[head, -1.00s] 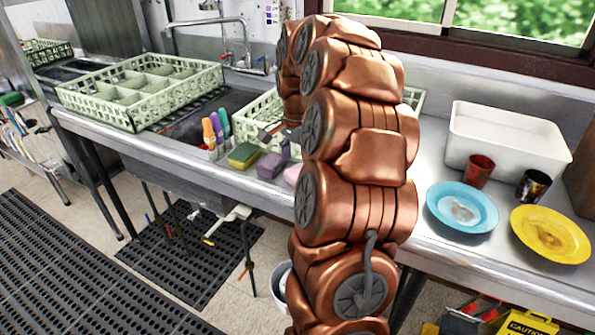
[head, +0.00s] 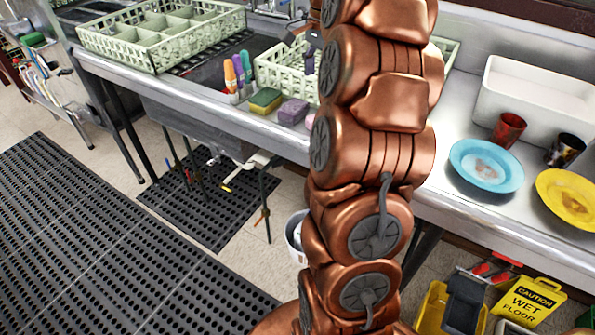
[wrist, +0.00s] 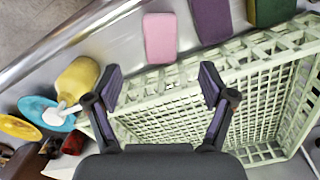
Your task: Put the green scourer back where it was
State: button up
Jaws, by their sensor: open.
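A green scourer (head: 266,101) with a yellow lower layer lies flat on the steel counter near its front edge, left of a purple sponge (head: 293,111). In the wrist view the green scourer (wrist: 268,12) is cut off at the top right, beyond the purple sponge (wrist: 211,20) and a pink sponge (wrist: 160,38). My gripper (wrist: 161,86) is open and empty above the edge of a pale green crate (wrist: 185,115), apart from the sponges. In the head view my arm hides most of the gripper and most of the pink sponge.
Several coloured markers or bottles (head: 238,75) stand left of the scourer. A divided crate (head: 160,35) sits further left by the sink. A blue plate (head: 487,165), yellow plate (head: 568,198) and red cup (head: 508,129) are right. Another green item (head: 32,39) lies on the far-left rack.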

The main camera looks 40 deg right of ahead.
jog(key=s+a+f+n, duration=0.25)
jog(key=a+n, duration=0.25)
jog(key=a, duration=0.5)
jog(key=s+a+f+n, duration=0.1)
jog(key=s+a+n, duration=0.3)
jog(key=a, duration=0.6)
jog(key=s+a+f+n+g, duration=0.1)
jog(key=s+a+f+n, duration=0.3)
jog(key=s, duration=0.4)
jog(key=s+a+f+n, duration=0.5)
jog(key=s+a+n, duration=0.1)
jog(key=s, duration=0.3)
jog(key=shift+s+a+f+g, duration=0.15)
jog(key=shift+a+f+g, duration=0.2)
jog(key=shift+a, duration=0.25)
jog(key=shift+r, duration=0.1)
notch_tip(320, 180, up, 9)
jog(key=p, duration=0.9)
jog(key=shift+c, duration=0.3)
